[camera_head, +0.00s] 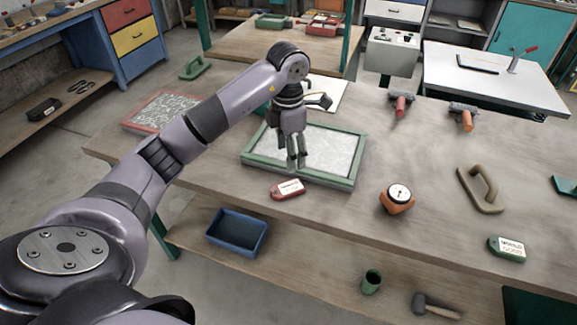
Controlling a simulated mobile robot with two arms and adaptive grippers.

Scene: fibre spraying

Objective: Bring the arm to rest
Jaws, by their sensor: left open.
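My left arm comes in from the lower left and reaches over the wooden table (330,215). My left gripper (297,160) points down over the green-framed tray (322,177) with a pale, whitish surface inside. The gripper is open and nothing shows between its fingers. I cannot tell whether the fingertips touch the pale surface. The arm and gripper hide part of the tray's back left side. My right gripper does not show.
A red tag (287,189) lies just in front of the tray. A gauge on an orange base (397,198), two orange-handled tools (400,105) (464,115), a brown handle (481,189) and a green tag (507,248) lie to the right. A red-framed panel (160,110) lies left.

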